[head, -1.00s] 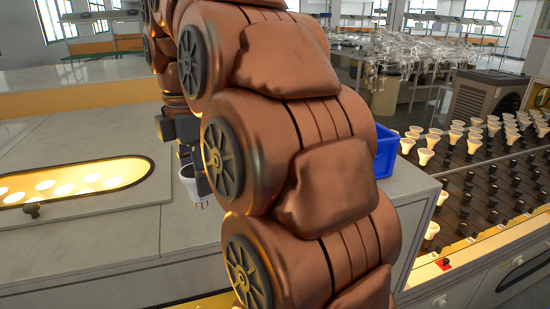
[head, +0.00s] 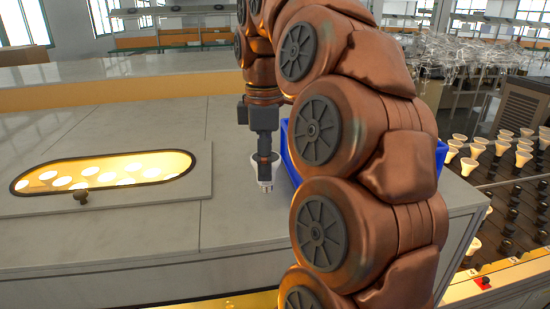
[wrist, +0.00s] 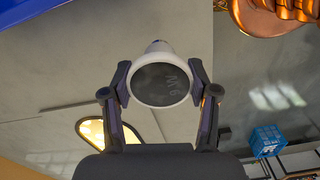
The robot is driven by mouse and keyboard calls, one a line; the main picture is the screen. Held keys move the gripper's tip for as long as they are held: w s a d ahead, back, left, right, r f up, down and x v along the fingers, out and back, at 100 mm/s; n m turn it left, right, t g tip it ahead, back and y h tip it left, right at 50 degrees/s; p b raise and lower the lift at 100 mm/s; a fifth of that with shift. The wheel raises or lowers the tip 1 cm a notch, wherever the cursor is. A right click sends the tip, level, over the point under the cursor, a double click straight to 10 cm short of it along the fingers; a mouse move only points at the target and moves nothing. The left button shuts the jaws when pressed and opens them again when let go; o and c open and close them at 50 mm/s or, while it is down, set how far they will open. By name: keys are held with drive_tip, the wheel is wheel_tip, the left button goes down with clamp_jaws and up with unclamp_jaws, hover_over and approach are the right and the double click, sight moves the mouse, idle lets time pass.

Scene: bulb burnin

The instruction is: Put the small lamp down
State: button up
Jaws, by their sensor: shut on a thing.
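The small lamp is a white bulb with a dark round face and a narrow base. My gripper (wrist: 162,82) is shut on the lamp (wrist: 160,84), one fingertip on each side of its rim in the wrist view. In the head view my gripper (head: 265,160) points down and the lamp (head: 266,183) hangs below it, base downward, over the grey counter (head: 235,225). I cannot tell whether the base touches the counter. The lamp is just left of a blue crate (head: 288,168), which my arm partly hides.
A rack (head: 510,205) of several upright bulbs stands at the right. The counter between opening and lamp is clear.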

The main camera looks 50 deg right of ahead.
drive_tip(key=w+d+f+p, duration=0.1)
drive_tip(key=w+d+p, duration=0.2)
drive_tip(key=w+d, duration=0.2)
drive_tip(key=d, duration=0.2)
drive_tip(key=shift+w+d, duration=0.15)
drive_tip(key=shift+d, duration=0.15)
drive_tip(key=shift+f, duration=0.1)
drive_tip(key=shift+f+p, duration=0.75)
drive_tip(key=shift+f, duration=0.85)
drive_tip(key=shift+f, duration=0.15)
drive_tip(key=o, duration=1.3)
